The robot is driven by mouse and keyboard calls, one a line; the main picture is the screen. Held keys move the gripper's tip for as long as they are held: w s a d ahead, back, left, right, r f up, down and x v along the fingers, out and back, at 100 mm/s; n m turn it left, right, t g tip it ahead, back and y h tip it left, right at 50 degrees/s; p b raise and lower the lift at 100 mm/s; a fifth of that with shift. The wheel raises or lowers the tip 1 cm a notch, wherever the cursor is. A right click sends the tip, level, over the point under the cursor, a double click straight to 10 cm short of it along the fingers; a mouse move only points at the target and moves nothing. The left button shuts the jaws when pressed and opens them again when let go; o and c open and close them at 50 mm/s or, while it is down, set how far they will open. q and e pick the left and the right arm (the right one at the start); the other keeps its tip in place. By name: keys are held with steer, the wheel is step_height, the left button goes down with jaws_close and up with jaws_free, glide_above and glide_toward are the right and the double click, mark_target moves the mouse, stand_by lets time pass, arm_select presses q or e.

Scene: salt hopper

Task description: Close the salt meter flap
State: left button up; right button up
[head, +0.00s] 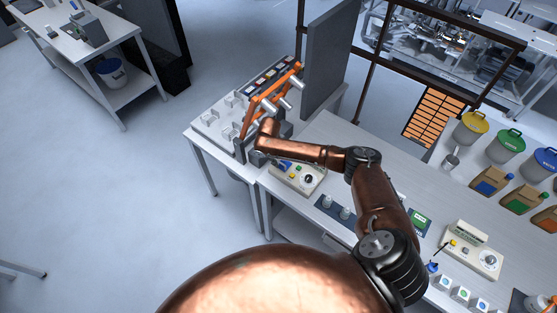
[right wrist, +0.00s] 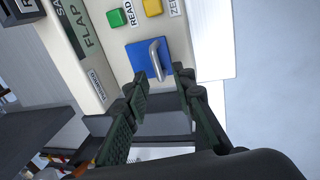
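The salt meter (head: 301,179) is a cream box on the bench in the head view, partly hidden by my right arm. In the right wrist view its cream body (right wrist: 112,62) shows a display with "FLAP", a green button and a yellow button. The blue flap (right wrist: 137,56) carries a grey bar handle (right wrist: 154,60). I cannot tell how far the flap stands open. My right gripper (head: 270,160) is at the meter's left end. In the right wrist view its fingers (right wrist: 160,84) are spread, with the handle near their tips and in line with the gap. My left gripper is not in view.
A rack with orange bars (head: 266,103) stands on the table at the back, close to my right wrist. A grey upright panel (head: 328,60) is behind it. Another cream instrument (head: 470,251) and several bottles are farther right on the bench.

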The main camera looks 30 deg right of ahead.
steer(key=v, duration=1.2)
